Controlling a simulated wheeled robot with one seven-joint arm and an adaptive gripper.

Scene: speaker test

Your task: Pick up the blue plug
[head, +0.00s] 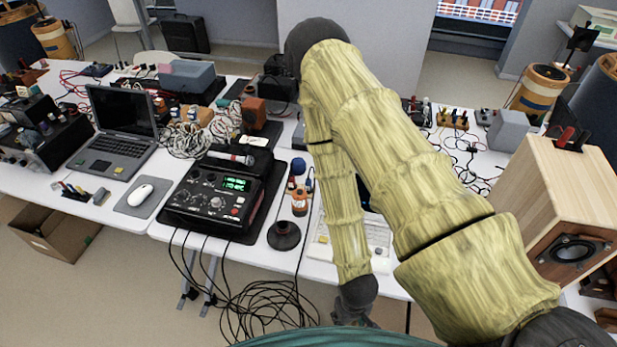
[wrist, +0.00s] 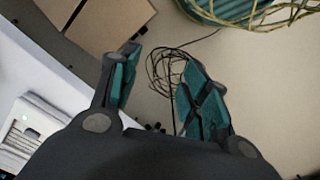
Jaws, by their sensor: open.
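A small blue piece with a rounded top (head: 298,167) stands among small items on the white table, right of the black mixer; it may be the blue plug, but I cannot be sure. No blue plug shows in the wrist view. My gripper (head: 358,312) hangs low at the table's front edge, nearer to me than the blue piece and to its lower right. In the wrist view my gripper (wrist: 160,58) is open with nothing between its teal-padded fingers. My arm hides part of the table.
Black cables (head: 262,303) hang to the floor. A wooden speaker (head: 548,205) stands right. A cardboard box (head: 57,228) lies on the floor.

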